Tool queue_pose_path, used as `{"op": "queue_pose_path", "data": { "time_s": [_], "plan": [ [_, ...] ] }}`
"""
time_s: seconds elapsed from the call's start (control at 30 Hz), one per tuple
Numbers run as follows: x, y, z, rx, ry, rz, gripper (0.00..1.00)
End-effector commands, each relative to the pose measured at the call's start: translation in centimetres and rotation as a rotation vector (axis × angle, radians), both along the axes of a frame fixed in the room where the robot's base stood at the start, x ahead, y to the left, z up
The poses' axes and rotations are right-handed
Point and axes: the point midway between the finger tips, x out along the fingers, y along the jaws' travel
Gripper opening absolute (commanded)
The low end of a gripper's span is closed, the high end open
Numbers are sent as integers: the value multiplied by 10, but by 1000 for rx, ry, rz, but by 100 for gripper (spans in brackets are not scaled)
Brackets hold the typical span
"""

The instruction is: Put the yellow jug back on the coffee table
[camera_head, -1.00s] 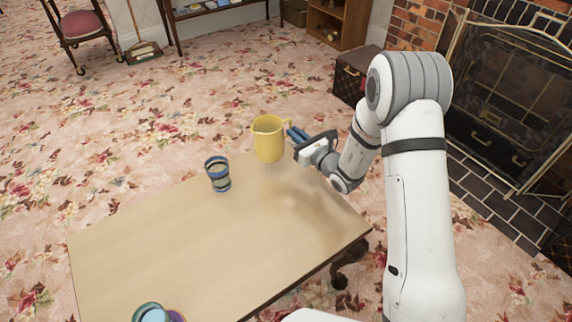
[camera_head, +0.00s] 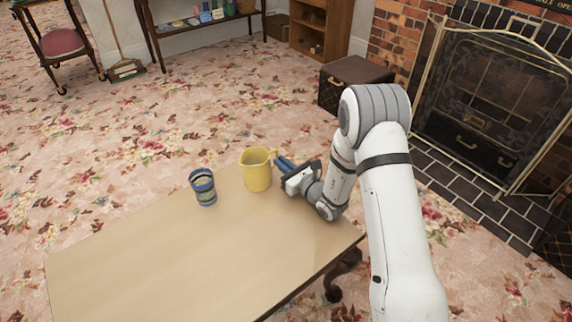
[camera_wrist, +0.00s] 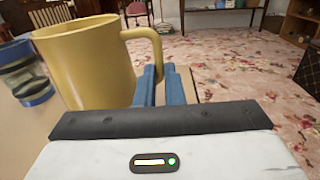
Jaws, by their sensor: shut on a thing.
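The yellow jug (camera_head: 257,172) is upright at the far edge of the coffee table (camera_head: 180,255), its handle toward the right. Its base looks on or just above the tabletop; I cannot tell which. My gripper (camera_head: 281,163) comes from the right and is shut on the jug's handle. In the wrist view the jug (camera_wrist: 85,62) fills the left, and the blue fingers (camera_wrist: 163,85) close around the lower part of its handle.
A striped blue cup (camera_head: 204,188) stands on the table just left of the jug; it also shows in the wrist view (camera_wrist: 22,72). The table's near and left parts are clear. A brown chest (camera_head: 352,82) and the fireplace screen (camera_head: 490,100) are behind at the right.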

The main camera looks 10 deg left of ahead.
Motion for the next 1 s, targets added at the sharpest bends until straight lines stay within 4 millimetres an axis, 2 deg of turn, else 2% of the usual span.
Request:
{"op": "queue_pose_path", "data": {
  "time_s": [0.03, 0.3, 0.6, 0.77, 1.0],
  "plan": [
    [0, 0, -2, 0, 0, 0, 10],
    [0, 0, -1, -1, 1, -1, 30],
    [0, -1, 4, 0, 0, -1, 30],
    [-14, -21, 3, -3, 5, -4, 30],
    [-46, -64, 3, -2, 4, -6, 30]
  ]
}}
